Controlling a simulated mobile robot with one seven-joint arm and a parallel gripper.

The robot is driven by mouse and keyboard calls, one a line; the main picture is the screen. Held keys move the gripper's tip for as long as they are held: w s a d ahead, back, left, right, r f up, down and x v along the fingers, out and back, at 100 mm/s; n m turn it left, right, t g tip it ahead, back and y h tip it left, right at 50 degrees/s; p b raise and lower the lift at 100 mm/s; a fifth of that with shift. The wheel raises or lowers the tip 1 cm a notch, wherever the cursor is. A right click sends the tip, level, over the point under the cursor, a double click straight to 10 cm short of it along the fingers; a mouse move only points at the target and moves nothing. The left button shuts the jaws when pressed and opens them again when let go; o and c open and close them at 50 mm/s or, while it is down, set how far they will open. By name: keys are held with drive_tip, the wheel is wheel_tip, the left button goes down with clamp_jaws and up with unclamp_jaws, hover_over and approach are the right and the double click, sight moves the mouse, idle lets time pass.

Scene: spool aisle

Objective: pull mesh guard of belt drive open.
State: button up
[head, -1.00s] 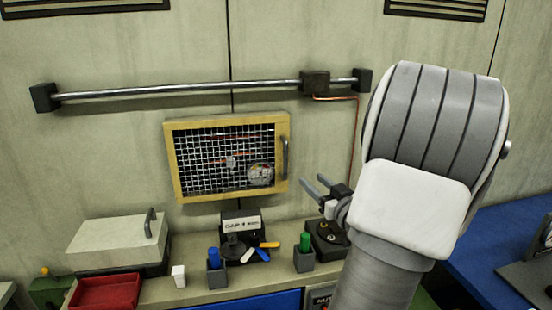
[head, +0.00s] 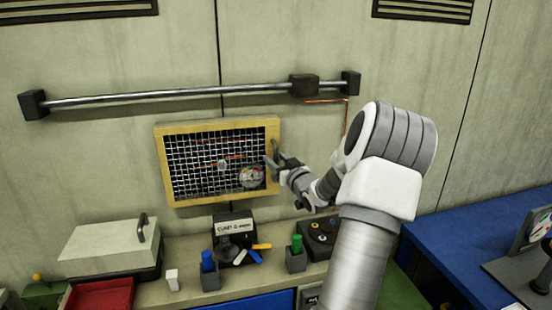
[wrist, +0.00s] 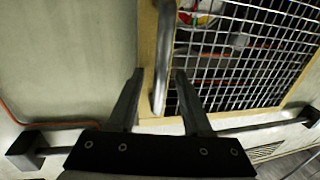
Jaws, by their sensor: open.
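The mesh guard (head: 217,205) is a yellow-framed panel with wire mesh on the wall, and it sits shut. Behind the mesh are orange belt parts and a round dial. Its grey bar handle (wrist: 161,75) runs along the frame edge, at the guard's right side in the head view. My gripper (head: 273,157) is at that handle. In the wrist view my gripper (wrist: 158,75) is open, with one finger on each side of the handle. I see gaps between the fingers and the handle; contact cannot be told.
A metal rail (head: 170,95) crosses the wall above the guard. Below stand a bench with a lidded box (head: 108,243), a red tray (head: 100,294), a black labelled device (head: 234,231), and blue (head: 208,262) and green (head: 297,244) cylinders in holders. A blue table (head: 480,245) is at right.

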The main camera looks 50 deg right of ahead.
drive_tip(key=shift+w+d, duration=0.1)
drive_tip(key=shift+w, duration=0.1)
clamp_jaws()
idle(1.4)
